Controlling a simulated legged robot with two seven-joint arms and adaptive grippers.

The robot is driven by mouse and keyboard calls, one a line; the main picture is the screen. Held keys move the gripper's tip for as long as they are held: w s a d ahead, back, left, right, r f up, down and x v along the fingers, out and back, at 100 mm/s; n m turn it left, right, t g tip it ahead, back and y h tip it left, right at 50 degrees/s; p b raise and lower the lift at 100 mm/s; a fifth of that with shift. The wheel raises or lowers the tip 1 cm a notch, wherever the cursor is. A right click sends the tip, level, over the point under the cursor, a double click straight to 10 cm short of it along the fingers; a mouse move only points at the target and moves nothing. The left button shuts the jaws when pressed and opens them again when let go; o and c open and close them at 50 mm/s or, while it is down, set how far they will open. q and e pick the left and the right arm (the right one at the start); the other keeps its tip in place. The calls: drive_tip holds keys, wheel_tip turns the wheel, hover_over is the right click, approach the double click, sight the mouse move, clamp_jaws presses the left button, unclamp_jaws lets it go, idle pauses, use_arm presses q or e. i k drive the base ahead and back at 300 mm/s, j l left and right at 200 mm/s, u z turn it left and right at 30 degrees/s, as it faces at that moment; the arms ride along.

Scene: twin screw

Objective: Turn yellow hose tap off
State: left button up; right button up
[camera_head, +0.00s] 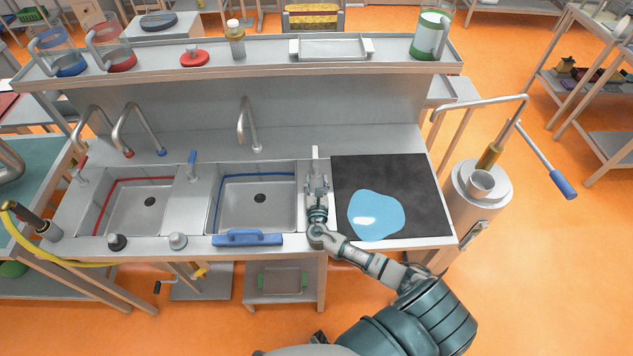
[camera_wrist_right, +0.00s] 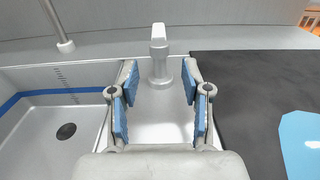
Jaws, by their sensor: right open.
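A yellow hose (camera_head: 75,263) runs along the left front edge of the counter, by a dark spray handle (camera_head: 32,222). A small yellow part (camera_head: 201,271) shows under the counter below the sinks; I cannot tell whether it is the hose's tap. My right gripper (camera_head: 317,184) is open and low over the counter strip between the right sink and the black mat. A grey post with a lever-like top (camera_head: 315,158) stands just beyond it. In the wrist view this post (camera_wrist_right: 158,58) shows between the open blue-padded fingers (camera_wrist_right: 160,88). My left gripper is not in view.
The right sink (camera_head: 262,205) is left of my gripper, with a blue-handled tool (camera_head: 247,238) on its front edge. A black mat (camera_head: 405,175) with a blue puddle-like patch (camera_head: 376,214) lies right. A shelf (camera_head: 270,63) holding jars runs behind.

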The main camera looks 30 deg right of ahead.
sight(194, 276)
drive_tip(key=k+j, duration=0.8)
